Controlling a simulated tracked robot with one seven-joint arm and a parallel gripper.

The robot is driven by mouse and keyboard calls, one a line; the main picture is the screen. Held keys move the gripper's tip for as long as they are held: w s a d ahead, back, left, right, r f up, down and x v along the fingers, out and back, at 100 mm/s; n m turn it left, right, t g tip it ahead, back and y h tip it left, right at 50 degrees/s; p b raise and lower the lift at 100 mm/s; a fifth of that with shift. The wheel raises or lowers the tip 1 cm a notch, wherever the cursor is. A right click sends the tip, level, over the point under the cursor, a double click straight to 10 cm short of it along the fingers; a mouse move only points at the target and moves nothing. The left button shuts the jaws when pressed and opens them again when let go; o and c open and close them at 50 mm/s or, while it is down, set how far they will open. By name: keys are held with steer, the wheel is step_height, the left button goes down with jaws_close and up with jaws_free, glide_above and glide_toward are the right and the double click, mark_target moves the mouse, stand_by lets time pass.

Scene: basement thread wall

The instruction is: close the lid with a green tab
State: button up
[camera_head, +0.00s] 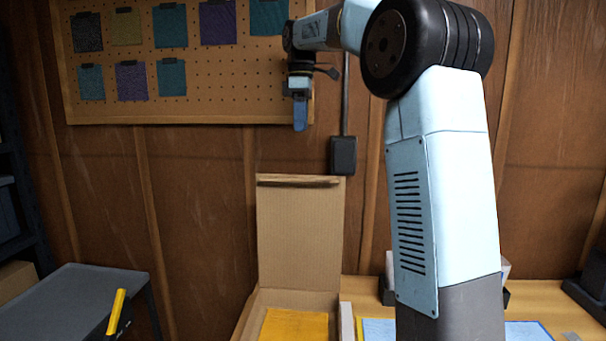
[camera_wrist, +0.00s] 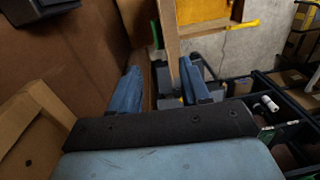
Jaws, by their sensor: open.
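A cardboard box (camera_head: 245,318) stands open on the wooden table, with its tall lid (camera_head: 300,230) upright at the back. No green tab can be made out on the lid's visible face. My gripper (camera_head: 300,122) points down in front of the pegboard, higher in the picture than the lid's top edge. In the wrist view my gripper (camera_wrist: 161,84) is open, its two blue fingers spread with nothing held. A cardboard strip (camera_wrist: 171,45), which looks like the lid edge-on, shows between the fingers; contact cannot be seen.
Yellow material (camera_head: 294,325) lies in the box. A pegboard (camera_head: 230,75) with fabric swatches hangs on the wood wall, with a dark wall box (camera_head: 343,155) below it. A grey table (camera_head: 70,300) is at left. My arm hides part of the wooden table (camera_head: 545,312).

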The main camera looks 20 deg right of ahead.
mark_target(300, 178)
steer(key=f, duration=1.3)
steer(key=shift+s+a+f, duration=0.15)
steer(key=shift+s+f, duration=0.1)
steer(key=shift+f, duration=0.15)
jaws_close()
